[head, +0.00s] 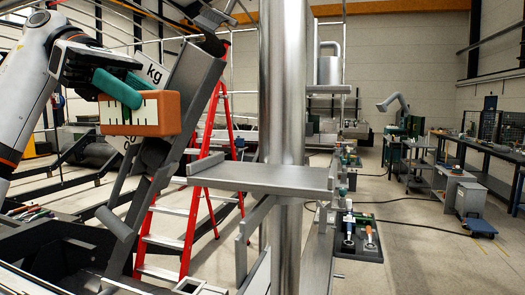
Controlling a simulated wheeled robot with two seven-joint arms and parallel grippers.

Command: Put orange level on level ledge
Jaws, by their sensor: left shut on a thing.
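The orange level (152,117) is a boxy orange block with a pale panel marked with dark lines. It is in the upper left of the head view, held off the ground. My left gripper (122,90), black with teal fingers, is shut on it from above, and a finger covers part of its face. The level ledge appears to be the flat grey shelf (262,178) in front of the metal post, at the middle of the view. It is bare. The level is above and to the left of it, clearly apart. My right gripper is not in view.
A thick shiny post (284,80) rises behind the ledge. A slanted grey beam (190,90) stands between the level and the post. A red stepladder (205,180) is behind. A dark tray of tools (358,243) lies right of the post. Workbenches line the right.

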